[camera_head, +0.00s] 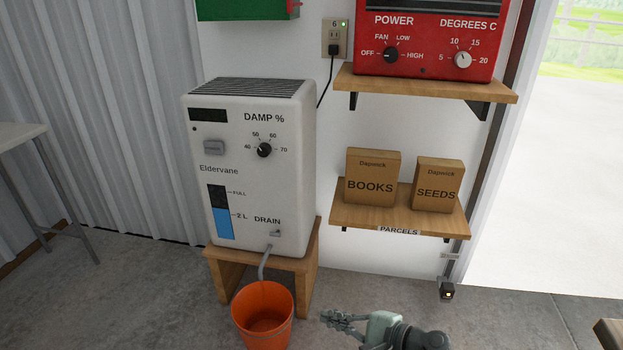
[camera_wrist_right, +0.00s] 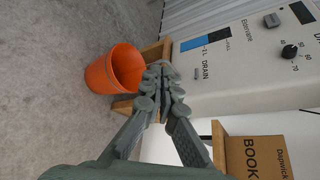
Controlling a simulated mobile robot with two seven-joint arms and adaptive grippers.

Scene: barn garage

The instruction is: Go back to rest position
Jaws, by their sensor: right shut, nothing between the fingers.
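My right gripper (camera_head: 338,320) comes in at the bottom of the head view, low and to the right of the orange bucket. Its fingers are together with nothing between them. In the right wrist view, the closed fingers (camera_wrist_right: 160,88) point toward the dehumidifier's drain area, in front of its wooden stand. No contact with anything shows. My left gripper is in neither view.
A white dehumidifier (camera_head: 243,180) stands on a wooden stand (camera_head: 308,270). Its drain hose hangs over the orange bucket (camera_head: 262,318). A parcel shelf (camera_head: 390,215) holds two boxes. A red heater (camera_head: 425,45) sits on the upper shelf. An open doorway is right.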

